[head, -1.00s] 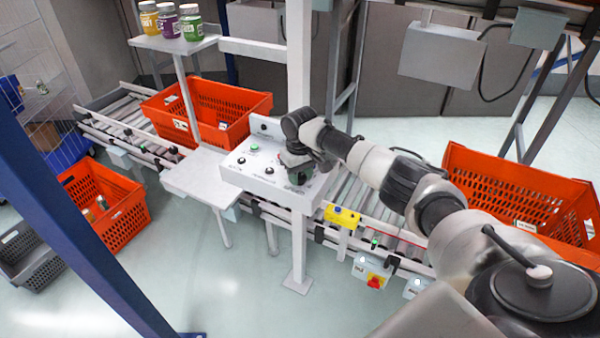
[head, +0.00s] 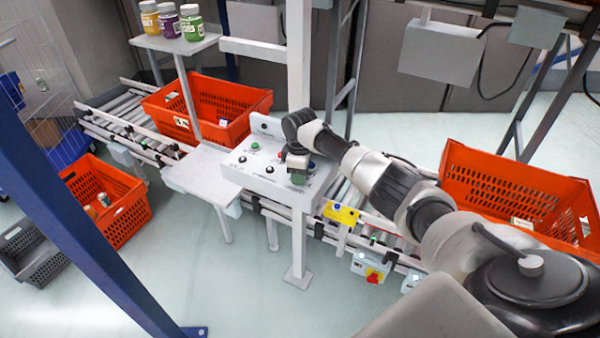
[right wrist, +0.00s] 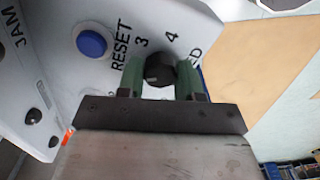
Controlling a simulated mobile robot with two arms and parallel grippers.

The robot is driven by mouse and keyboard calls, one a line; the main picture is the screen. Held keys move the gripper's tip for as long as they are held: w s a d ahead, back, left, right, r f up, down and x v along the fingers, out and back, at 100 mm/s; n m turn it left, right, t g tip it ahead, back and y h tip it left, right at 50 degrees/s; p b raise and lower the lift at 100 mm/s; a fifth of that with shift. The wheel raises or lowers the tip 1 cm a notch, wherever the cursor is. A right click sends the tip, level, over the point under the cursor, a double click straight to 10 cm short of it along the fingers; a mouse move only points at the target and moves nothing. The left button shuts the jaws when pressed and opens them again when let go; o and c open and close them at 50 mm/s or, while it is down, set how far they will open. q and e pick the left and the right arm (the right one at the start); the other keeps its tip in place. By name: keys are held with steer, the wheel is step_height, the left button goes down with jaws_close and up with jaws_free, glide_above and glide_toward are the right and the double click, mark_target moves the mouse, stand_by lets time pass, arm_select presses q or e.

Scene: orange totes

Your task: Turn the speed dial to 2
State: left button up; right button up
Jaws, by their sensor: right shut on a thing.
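The speed dial (right wrist: 160,69) is a black knob in the right wrist view, with the numbers 3 and 4 printed beside it. My right gripper (right wrist: 160,80) has its green fingers on either side of the knob, shut on it. The other numbers and the dial's pointer are hidden or cannot be made out. In the head view, my right gripper (head: 299,176) is down at the right end of the white control panel (head: 262,190), and the dial is hidden behind it. My left gripper is not in view.
A blue RESET button (right wrist: 91,43) is close to the dial. A green button (head: 255,146) and black knobs are on the panel's left part. Orange totes (head: 235,104) stand on the roller conveyor and beside it. A white post (head: 299,60) rises behind the panel.

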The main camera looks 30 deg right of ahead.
steer(key=shift+n, duration=0.6)
steer(key=o, duration=0.9)
step_height(320, 180, up, 11)
steer(key=shift+f+b, duration=0.1)
steer(key=shift+b, duration=1)
